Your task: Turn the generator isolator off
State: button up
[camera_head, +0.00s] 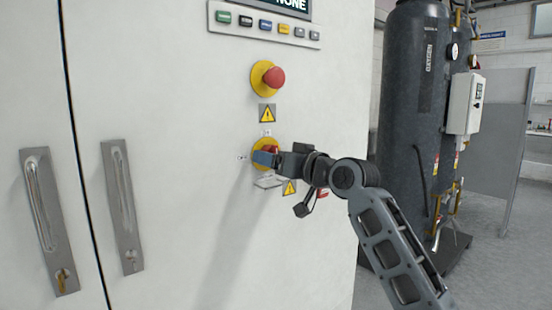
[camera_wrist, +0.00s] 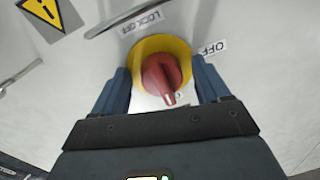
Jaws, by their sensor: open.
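The isolator is a red rotary knob (camera_wrist: 162,76) on a round yellow plate (camera_wrist: 140,52), on the white cabinet front. In the wrist view its pale-tipped pointer is toward the bottom of the picture, away from the "OFF" label (camera_wrist: 208,48) at right and the "LOCK OFF" label (camera_wrist: 141,21) above. My gripper (camera_wrist: 163,84) is open, with one blue finger on each side of the knob. Gaps show near the knob; contact is not clear. In the head view my gripper (camera_head: 264,158) partly covers the yellow plate and knob (camera_head: 272,150).
A red emergency-stop button (camera_head: 273,78) projects above the isolator, over a warning sign (camera_head: 267,113). Buttons and a display sit higher. Long door handles (camera_head: 122,205) are at left. A dark oxygen tank (camera_head: 410,90) stands at right behind my arm.

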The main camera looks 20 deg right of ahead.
jog(key=shift+c, duration=0.3)
jog(key=c, duration=1)
jog(key=shift+n+b, duration=0.4)
jog(key=shift+b, duration=0.1)
jog(key=n+b, duration=0.2)
jog(key=shift+f+n+b, duration=0.1)
jog(key=shift+n+b, duration=0.3)
jog(key=n+b, duration=0.3)
jog(key=n, duration=0.2)
jog(key=shift+d+h, duration=0.15)
jog(key=shift+h, duration=0.15)
jog(key=n+b, duration=0.2)
jog(key=n, duration=0.2)
jog(key=shift+r+h, duration=0.2)
jog(key=shift+h, duration=0.1)
jog(key=n+b, duration=0.1)
jog(key=n, duration=0.3)
jog(key=shift+r, duration=0.15)
jog(key=shift+n, duration=0.4)
